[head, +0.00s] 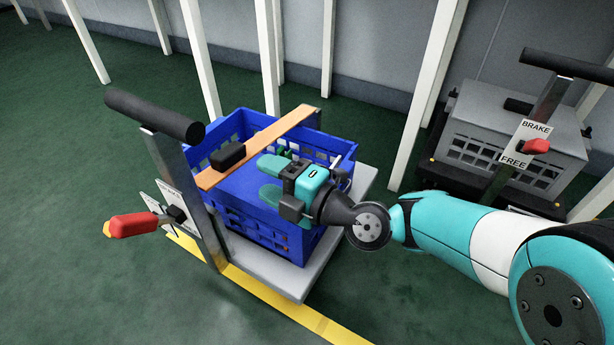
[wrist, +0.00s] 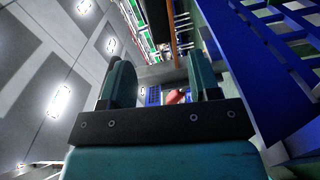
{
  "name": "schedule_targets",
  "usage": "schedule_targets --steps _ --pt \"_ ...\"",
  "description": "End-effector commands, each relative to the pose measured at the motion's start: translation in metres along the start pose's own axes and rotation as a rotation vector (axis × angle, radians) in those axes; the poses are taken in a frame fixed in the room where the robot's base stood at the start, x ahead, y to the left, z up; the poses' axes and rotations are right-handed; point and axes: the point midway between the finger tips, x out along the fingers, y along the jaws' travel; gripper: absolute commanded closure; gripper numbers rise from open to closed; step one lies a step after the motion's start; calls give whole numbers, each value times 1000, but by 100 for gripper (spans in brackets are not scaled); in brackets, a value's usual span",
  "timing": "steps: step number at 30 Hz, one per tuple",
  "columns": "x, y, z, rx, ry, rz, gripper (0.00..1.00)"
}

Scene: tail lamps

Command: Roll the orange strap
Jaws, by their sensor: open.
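The orange strap (head: 270,140) lies flat and taut across the top of the blue crate (head: 285,238). A black buckle (head: 228,155) sits on it near its left end. My gripper (head: 272,181) is open and empty, with its teal fingers over the crate, to the right of the buckle and on the near side of the strap. In the wrist view the two fingers (wrist: 162,82) stand well apart with nothing between them. An orange-brown strip, which looks like the strap (wrist: 172,38), shows beyond them, and the crate (wrist: 265,75) fills the right side.
The crate stands on a grey cart (head: 265,268) with a black-gripped handle post (head: 185,190) and a red lever (head: 133,225) at its left. A second cart with a grey crate (head: 500,140) and a brake sign (head: 532,132) stands at right. White posts rise behind.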

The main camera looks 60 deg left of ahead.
Motion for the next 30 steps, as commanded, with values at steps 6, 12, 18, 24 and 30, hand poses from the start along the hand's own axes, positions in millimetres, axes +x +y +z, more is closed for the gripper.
schedule_targets --steps 6,12,18,24,30 --pt "-48 4 0 4 -4 0 44" --pt "-68 1 0 2 0 -1 44" --pt "-71 0 0 -1 1 1 44" --pt "-72 3 1 3 0 -2 62" --pt "-105 72 17 159 -41 -90 100"
